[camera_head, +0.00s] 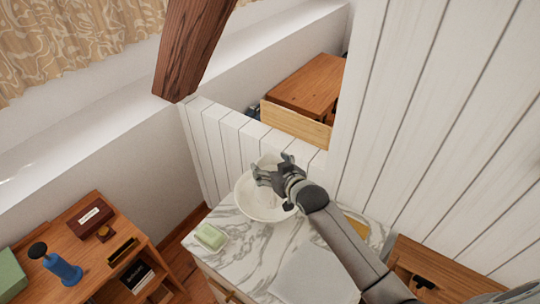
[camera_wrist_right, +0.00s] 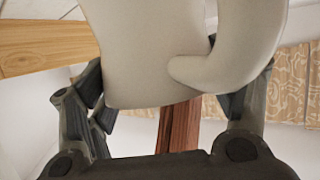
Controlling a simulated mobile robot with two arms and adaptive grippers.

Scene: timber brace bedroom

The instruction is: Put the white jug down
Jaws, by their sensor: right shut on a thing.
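The white jug (camera_wrist_right: 140,50) fills the top of the right wrist view, its curved handle on the right side. My right gripper (camera_wrist_right: 160,105) has its dark fingers on either side of the jug and is shut on it. In the head view, my right gripper (camera_head: 272,174) is over the back rim of a white basin (camera_head: 252,206) on the marble top (camera_head: 215,262). The jug shows there only as a small pale shape, mostly hidden by the gripper. I cannot tell whether it touches the basin. My left gripper is not in view.
A green soap bar (camera_head: 211,236) lies on the marble, left of the basin. White plank walls (camera_head: 235,138) stand close behind and to the right. A wooden shelf unit (camera_head: 88,235) with small items is at the left.

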